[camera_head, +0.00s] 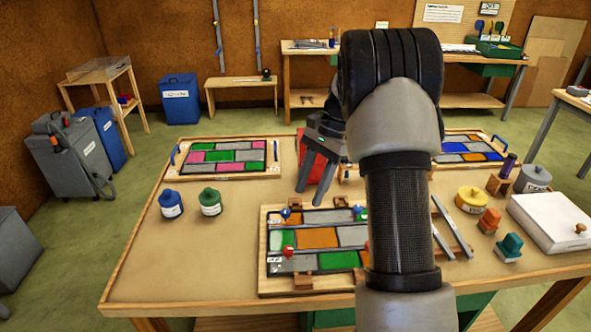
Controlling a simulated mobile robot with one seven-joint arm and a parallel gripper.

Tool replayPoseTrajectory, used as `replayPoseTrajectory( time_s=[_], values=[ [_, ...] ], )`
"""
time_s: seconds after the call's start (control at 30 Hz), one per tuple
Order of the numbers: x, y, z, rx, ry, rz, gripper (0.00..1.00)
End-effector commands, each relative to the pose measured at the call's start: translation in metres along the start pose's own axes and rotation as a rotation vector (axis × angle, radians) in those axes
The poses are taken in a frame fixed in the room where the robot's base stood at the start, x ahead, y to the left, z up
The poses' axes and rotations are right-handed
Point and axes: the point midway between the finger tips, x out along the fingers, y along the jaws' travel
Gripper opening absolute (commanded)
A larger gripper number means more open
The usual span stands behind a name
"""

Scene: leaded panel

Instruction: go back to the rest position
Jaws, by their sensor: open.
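My gripper (316,191) is open and empty. My arm rises from the front edge and bends over at the top. The nearest leaded panel (318,238) lies in a wooden frame with orange, green and grey panes. Small blue, red and green knobs sit on it. My arm hides its right part.
A second panel (228,157) lies back left, a third (468,148) back right. Blue (171,205) and green (210,202) jars stand left. A yellow tin (471,199), orange and teal pieces and a white box (553,221) crowd the right. The front left is clear.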

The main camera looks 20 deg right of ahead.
Motion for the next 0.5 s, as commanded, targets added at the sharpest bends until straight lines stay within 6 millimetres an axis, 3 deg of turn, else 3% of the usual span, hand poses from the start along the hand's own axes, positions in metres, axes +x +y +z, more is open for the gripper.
replayPoseTrajectory(
  time_s=[0.13, 0.23, 0.37, 0.5],
  values=[
    [-0.005, 0.002, 0.005, -0.017, 0.01, -0.005, 0.42],
    [-0.024, 0.008, 0.024, -0.082, 0.046, -0.024, 0.42],
    [-0.058, 0.03, 0.066, -0.242, 0.136, -0.057, 0.42],
    [-0.086, 0.066, 0.113, -0.451, 0.256, -0.084, 0.42]
  ],
)
